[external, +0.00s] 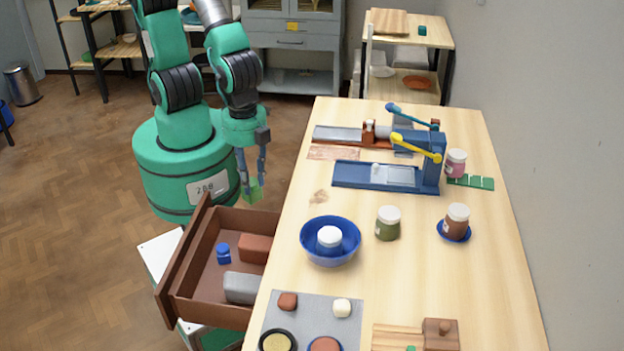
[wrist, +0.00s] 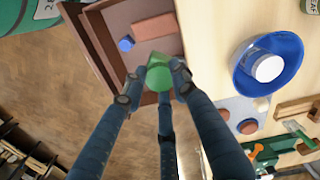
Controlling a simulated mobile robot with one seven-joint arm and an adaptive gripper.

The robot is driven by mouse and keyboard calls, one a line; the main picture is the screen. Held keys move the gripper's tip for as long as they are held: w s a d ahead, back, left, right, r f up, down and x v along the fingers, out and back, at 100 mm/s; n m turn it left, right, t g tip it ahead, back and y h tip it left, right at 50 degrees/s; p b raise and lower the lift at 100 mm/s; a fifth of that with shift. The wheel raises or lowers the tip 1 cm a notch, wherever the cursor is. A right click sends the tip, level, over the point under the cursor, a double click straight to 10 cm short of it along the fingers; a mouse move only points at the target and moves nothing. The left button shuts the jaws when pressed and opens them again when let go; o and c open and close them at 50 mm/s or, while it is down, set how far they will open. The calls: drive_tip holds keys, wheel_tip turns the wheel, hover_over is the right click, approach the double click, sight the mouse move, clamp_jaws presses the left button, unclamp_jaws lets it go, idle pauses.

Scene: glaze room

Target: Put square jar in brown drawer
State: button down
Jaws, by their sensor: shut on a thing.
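My gripper (external: 251,188) is shut on a small, angular green thing, which I take to be the square jar (external: 256,191). The jar also shows between the fingers in the wrist view (wrist: 158,76). It hangs in the air near the far end of the open brown drawer (external: 174,267). In the wrist view it overlaps the drawer's side wall, so I cannot tell whether it is over the inside.
On the table, a blue bowl (external: 318,249) holds a white-lidded jar (external: 330,236). A green jar (external: 388,224), a brown jar (external: 456,220) and a blue press (external: 384,177) stand farther right. The drawer floor has free room around the blue jar.

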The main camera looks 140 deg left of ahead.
drive_tip(key=d+m+b, duration=0.1)
drive_tip(key=d+m, duration=0.1)
drive_tip(key=d, duration=0.3)
wheel_tip(320, 180, down, 17)
idle(0.4)
drive_tip(key=shift+w+f+b, duration=0.1)
drive_tip(key=shift+f+b, duration=0.9)
drive_tip(key=shift+f, duration=2)
drive_tip(key=shift+f+b, duration=0.55)
drive_tip(key=shift+f, duration=1.35)
drive_tip(key=shift+f, duration=0.1)
